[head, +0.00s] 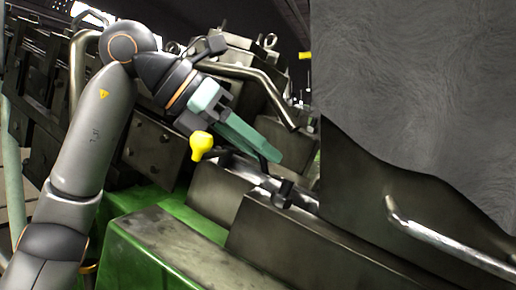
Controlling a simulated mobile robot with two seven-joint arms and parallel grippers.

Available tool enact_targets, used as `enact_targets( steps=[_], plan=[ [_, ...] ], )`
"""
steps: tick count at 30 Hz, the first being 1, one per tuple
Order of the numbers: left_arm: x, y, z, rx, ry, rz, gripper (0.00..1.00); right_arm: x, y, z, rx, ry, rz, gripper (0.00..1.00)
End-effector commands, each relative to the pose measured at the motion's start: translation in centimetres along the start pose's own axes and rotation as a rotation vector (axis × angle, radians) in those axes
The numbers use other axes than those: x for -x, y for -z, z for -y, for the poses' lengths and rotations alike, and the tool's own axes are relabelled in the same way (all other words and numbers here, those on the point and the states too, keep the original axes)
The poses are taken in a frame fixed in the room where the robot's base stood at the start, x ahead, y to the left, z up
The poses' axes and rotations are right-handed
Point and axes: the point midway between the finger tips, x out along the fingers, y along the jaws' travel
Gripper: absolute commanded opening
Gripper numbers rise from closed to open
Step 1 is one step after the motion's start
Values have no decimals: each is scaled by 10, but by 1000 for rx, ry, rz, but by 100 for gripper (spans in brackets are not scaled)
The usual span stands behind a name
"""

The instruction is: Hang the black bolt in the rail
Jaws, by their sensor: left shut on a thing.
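My left gripper (274,156) reaches in from the upper left, its teal fingers pointing down and to the right. It is shut on a thin dark piece at the fingertips, which I take for the black bolt (263,164); the fingers hide much of it. The rail (240,172) is the dark metal channel just below the fingers, running down to the right. A short dark cylinder (285,190) stands on the metal below the fingertips, apart from them; I cannot tell whether it is a bolt or a fixture. My right gripper is not in view.
A yellow knob (201,144) stands close under the gripper body. A bent metal pipe (262,82) passes behind the gripper. A large grey panel (415,90) closes off the right side. Green machine blocks (150,245) lie in front.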

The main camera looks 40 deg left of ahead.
Motion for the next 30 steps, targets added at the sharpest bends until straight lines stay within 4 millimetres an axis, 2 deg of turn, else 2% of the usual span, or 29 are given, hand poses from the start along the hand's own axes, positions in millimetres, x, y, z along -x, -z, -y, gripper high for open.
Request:
enact_targets(
  steps=[18, 19, 28, 30],
  plan=[
    [-6, 6, 0, 1, 0, -1, 0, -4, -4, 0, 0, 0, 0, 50],
    [-6, 6, 0, 1, 0, -2, 27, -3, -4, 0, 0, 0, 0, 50],
    [-6, 6, -2, 4, -4, -5, 61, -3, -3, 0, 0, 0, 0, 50],
    [-6, 6, -2, 6, -5, -5, 61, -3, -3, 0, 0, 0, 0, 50]
  ],
)
